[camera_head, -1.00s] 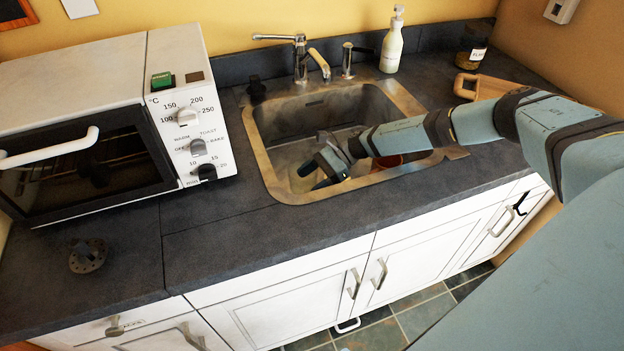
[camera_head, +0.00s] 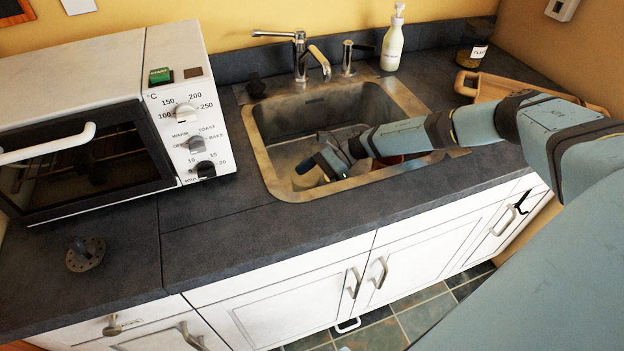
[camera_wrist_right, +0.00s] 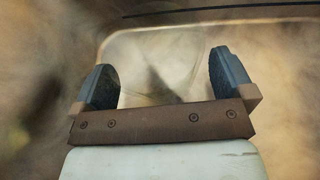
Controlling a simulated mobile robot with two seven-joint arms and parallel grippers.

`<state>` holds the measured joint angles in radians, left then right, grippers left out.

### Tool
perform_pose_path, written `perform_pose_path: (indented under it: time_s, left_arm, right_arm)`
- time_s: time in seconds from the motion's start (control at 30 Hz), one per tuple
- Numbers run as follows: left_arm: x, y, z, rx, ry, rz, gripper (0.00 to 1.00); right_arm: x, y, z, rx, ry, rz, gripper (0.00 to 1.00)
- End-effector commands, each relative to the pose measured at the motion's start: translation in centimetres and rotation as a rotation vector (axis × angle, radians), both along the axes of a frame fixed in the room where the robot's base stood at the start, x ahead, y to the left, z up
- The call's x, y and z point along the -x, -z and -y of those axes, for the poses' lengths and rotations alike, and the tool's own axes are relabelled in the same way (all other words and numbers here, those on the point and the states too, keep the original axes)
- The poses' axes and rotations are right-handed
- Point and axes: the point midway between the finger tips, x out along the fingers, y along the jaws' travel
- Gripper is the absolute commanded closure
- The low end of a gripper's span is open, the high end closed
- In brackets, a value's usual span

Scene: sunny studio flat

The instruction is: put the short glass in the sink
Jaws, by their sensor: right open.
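The sink (camera_head: 262,165) is a steel basin set into the dark counter under the tap. My right gripper (camera_head: 318,168) reaches down into the left front part of the basin. In the right wrist view my right gripper (camera_wrist_right: 165,68) has its two fingers wide apart, with nothing clearly held between them. I cannot make out the short glass for certain; a faint pale shape by the fingers in the head view may be glass or a reflection in the steel. My left gripper is not in view.
A reddish-brown object (camera_head: 388,160) sits in the basin, partly hidden behind my right forearm. A tap (camera_head: 300,58) and a soap bottle (camera_head: 393,42) stand behind the sink. A toaster oven (camera_head: 186,105) is at left, a wooden board (camera_head: 490,88) at right.

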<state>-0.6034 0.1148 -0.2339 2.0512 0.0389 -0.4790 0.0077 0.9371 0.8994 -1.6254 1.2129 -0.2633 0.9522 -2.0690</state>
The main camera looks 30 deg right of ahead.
Motion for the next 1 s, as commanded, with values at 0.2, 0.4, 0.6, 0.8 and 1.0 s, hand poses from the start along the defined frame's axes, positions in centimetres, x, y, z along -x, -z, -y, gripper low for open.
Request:
perform_pose_path:
  time_s: [0.2,0.4,0.6,0.8,1.0]
  left_arm:
    - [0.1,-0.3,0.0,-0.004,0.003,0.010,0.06]
    - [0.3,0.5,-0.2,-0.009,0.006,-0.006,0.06]
    - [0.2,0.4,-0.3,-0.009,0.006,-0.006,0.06]
    - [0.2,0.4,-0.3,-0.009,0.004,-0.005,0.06]
    - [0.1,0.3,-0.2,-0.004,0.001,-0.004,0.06]
  right_arm:
    - [0.2,-1.7,2.6,0.001,0.004,0.003,0.00]
    - [0.5,-3.0,5.6,0.000,0.002,0.002,0.00]
    - [0.6,-3.7,6.9,0.000,0.000,0.002,0.00]
    - [0.6,-3.8,6.9,0.000,-0.001,0.002,0.00]
    - [0.6,-3.8,6.9,0.000,-0.001,0.002,0.00]
